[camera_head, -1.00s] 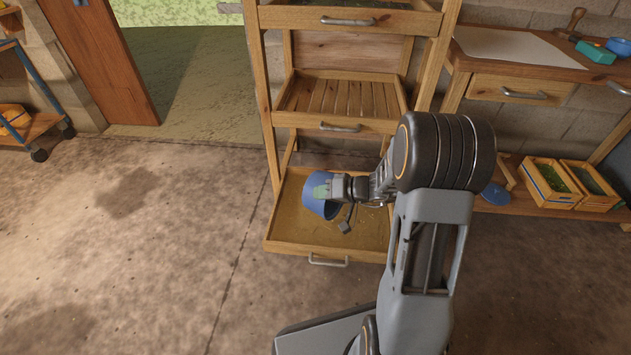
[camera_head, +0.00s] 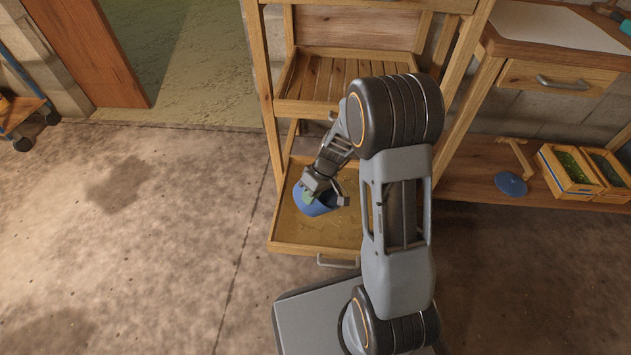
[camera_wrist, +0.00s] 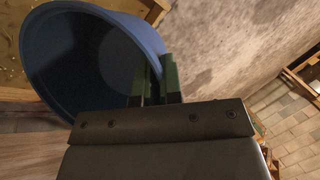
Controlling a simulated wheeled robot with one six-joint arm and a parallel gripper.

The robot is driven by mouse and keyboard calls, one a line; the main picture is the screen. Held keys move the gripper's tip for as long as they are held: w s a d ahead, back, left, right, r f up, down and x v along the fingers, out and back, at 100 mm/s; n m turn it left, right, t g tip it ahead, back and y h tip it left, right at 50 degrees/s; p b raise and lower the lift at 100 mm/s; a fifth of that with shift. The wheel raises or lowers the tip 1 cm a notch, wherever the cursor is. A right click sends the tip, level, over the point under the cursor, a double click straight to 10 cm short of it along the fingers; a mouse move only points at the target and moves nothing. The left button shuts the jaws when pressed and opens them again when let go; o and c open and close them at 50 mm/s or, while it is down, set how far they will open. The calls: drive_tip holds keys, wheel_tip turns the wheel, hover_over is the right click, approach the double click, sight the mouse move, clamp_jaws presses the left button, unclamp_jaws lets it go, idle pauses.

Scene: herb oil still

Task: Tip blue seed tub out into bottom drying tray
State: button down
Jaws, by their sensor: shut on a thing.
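The blue seed tub (camera_head: 316,204) is held over the bottom drying tray (camera_head: 289,247), toward the tray's left side. In the wrist view the tub (camera_wrist: 150,38) shows its open mouth, and its dark inside looks empty where I can see in. My gripper (camera_head: 318,192) is shut on the tub's rim, with green fingertips (camera_wrist: 158,78) on either side of the wall. The tub looks tilted. The tray is pulled out and has fine tan bits spread over its floor. My arm hides the tray's right part.
A slatted middle tray (camera_head: 352,73) sits above in the wooden rack. A workbench (camera_head: 540,75) stands right, with two seed boxes (camera_head: 570,170) and a blue disc (camera_head: 510,184) on its low shelf. A cart (camera_head: 22,115) stands far left. The floor at left is clear.

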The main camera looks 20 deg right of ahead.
drive_tip(key=h, duration=0.1)
drive_tip(key=w+d+f+n+h, duration=0.1)
drive_tip(key=h, duration=0.1)
drive_tip(key=d+f+n+g+h, duration=0.1)
drive_tip(key=h, duration=0.1)
drive_tip(key=shift+w+f, duration=0.2)
drive_tip(key=shift+f, duration=0.05)
drive_tip(key=w+h, duration=0.2)
drive_tip(key=w+d+n+h, duration=0.1)
drive_tip(key=shift+w+d+f+h, duration=0.15)
drive_tip(key=shift+w+d+h, duration=0.05)
drive_tip(key=shift+w+h, duration=0.2)
drive_tip(key=shift+w+n+h, duration=0.3)
drive_tip(key=shift+w+n, duration=0.2)
drive_tip(key=shift+w, duration=0.15)
